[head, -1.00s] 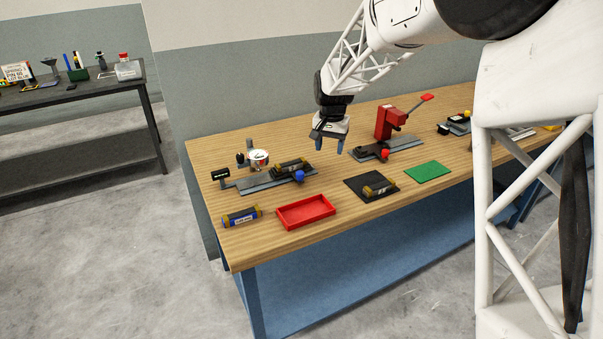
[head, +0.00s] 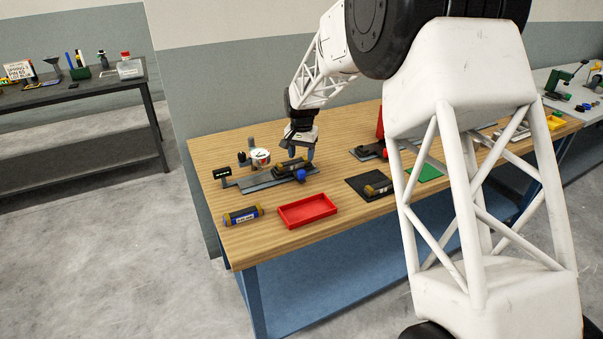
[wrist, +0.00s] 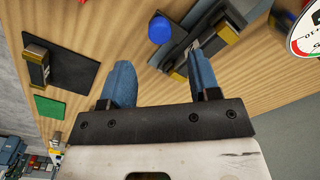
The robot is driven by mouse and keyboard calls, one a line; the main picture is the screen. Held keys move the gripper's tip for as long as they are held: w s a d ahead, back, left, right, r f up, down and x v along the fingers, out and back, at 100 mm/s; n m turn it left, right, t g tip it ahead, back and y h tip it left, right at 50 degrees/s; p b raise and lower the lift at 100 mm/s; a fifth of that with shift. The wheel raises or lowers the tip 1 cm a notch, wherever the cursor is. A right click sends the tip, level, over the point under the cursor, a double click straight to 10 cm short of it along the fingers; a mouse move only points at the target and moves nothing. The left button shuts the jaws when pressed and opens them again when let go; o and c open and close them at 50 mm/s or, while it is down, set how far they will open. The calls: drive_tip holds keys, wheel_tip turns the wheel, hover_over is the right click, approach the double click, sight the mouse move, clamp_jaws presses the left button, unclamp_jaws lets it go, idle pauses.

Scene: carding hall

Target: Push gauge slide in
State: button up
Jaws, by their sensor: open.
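The gauge fixture (head: 251,184) is a long grey rail on the left half of the wooden bench. Its round white dial gauge (head: 261,157) stands behind the rail; part of the dial shows in the wrist view (wrist: 307,32). The slide at the rail's right end carries a dark part with brass-coloured ends (head: 290,164), and a blue knob (head: 300,175) sticks out from it. My gripper (head: 300,154) is open and empty, above and just behind the slide's right end. In the wrist view the blue knob (wrist: 160,30) shows beyond the gap between the fingers; one finger overlaps the slide. Contact cannot be told.
A red tray (head: 308,223) and a blue-labelled cylinder (head: 243,215) lie in front of the rail. A black mat (head: 364,194) with another part and a green mat (head: 428,174) lie to the right.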

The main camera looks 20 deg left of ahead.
sight(302, 171)
drive_tip(key=shift+f, duration=0.1)
drive_tip(key=shift+f, duration=3.8)
